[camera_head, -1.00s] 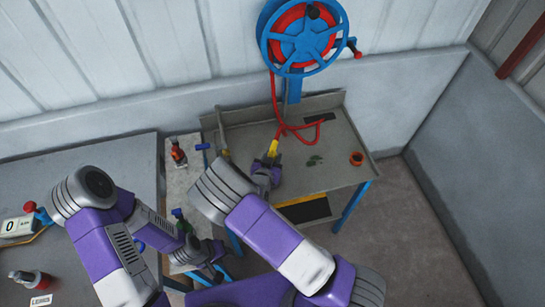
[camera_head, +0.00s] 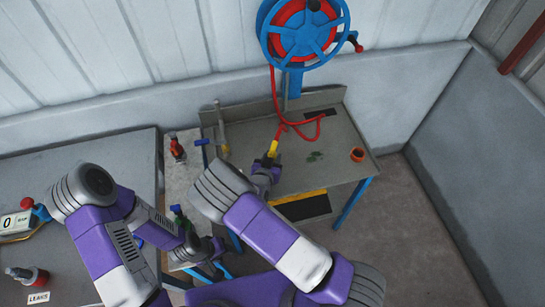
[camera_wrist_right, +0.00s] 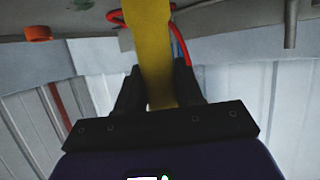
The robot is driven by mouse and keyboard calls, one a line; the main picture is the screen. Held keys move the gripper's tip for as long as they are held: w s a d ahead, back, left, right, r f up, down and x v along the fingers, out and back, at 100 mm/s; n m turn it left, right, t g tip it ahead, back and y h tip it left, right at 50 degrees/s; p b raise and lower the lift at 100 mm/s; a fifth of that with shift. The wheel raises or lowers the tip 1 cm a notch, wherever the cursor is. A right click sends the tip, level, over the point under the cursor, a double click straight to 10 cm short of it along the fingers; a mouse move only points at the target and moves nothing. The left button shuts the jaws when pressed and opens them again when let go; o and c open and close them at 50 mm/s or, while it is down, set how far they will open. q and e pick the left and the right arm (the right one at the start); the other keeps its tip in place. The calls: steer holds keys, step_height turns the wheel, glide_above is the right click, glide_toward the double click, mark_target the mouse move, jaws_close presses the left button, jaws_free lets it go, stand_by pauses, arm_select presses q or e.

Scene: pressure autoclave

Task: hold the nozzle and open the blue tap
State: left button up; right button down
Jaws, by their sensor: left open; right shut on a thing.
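The yellow nozzle (camera_head: 273,148) sits at the end of the red hose over the grey bench. My right gripper (camera_head: 268,161) is shut on it; in the right wrist view the yellow nozzle (camera_wrist_right: 152,50) stands between the dark fingers (camera_wrist_right: 158,90). The blue tap (camera_head: 201,142) is on the left side of the bench, beside an upright grey pipe (camera_head: 220,125). My left gripper (camera_head: 212,252) is open, low and left of the bench, below the tap in the picture and apart from it. Its fingertips are small and partly unclear.
A blue hose reel (camera_head: 302,30) hangs above the bench (camera_head: 335,172). An orange cup (camera_head: 357,155) stands at the bench's right. A narrow side table with a red-capped bottle (camera_head: 177,147) and a green object (camera_head: 180,215) lies between the bench and the left table (camera_head: 105,150).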

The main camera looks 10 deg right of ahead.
steer(key=shift+f+b, duration=1.3)
steer(key=shift+f, duration=1.2)
steer(key=shift+f, duration=0.25)
stand_by(0.4)
